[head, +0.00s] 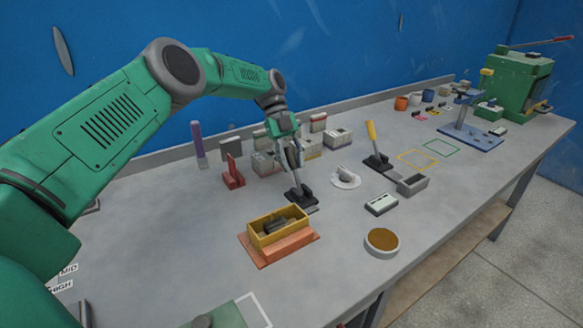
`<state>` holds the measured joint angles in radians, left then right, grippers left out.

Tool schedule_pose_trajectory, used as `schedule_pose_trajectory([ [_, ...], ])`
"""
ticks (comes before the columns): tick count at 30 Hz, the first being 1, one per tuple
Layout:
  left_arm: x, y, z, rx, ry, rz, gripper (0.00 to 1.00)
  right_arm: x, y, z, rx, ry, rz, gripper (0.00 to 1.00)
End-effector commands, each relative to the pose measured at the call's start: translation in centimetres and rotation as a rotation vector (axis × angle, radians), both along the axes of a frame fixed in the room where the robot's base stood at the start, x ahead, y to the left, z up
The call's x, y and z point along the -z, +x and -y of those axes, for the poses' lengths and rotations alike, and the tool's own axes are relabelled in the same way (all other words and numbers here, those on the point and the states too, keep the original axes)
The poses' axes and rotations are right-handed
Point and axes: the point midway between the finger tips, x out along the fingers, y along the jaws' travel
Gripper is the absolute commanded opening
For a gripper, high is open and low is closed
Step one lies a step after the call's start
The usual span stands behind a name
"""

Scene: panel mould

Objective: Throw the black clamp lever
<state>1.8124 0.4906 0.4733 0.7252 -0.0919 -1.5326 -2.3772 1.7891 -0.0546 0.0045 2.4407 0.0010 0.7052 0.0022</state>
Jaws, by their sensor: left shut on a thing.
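The black clamp lever (299,192) stands on the grey bench, with a dark base and a handle that leans up and to the left. My left gripper (293,158) is above the base, shut on the upper part of the lever's handle. The fingers partly hide the handle's top. A second lever with a yellow handle (371,134) stands on a black base to the right, apart from my gripper. My right gripper is not in view.
A yellow box (279,227) on an orange base stands in front of the lever. A round white piece (345,178) lies to its right. A red block (233,173) and several grey blocks stand behind and left.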

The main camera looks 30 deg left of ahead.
Motion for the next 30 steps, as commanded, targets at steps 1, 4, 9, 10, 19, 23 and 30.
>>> schedule_pose_trajectory([
  [1,0.6,-0.1,0.1,-0.001,-0.003,-0.004,0.00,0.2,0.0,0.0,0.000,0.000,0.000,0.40],
  [4,0.5,-0.1,0.0,-0.001,-0.008,-0.006,0.00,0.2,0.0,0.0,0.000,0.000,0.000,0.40],
  [9,0.5,-0.1,-0.1,-0.002,-0.006,-0.006,0.00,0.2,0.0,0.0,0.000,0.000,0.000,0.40],
  [10,0.5,-0.1,-0.1,-0.002,-0.005,-0.005,0.00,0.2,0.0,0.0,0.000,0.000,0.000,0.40],
  [19,0.2,-0.1,-0.1,-0.002,-0.006,-0.002,0.41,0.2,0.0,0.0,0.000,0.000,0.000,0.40],
  [23,0.0,-0.2,-0.1,-0.002,-0.007,0.000,0.41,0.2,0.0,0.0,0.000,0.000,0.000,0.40],
  [30,-2.2,0.0,0.0,-0.001,-0.008,0.003,0.41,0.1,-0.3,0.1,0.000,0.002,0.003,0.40],
])
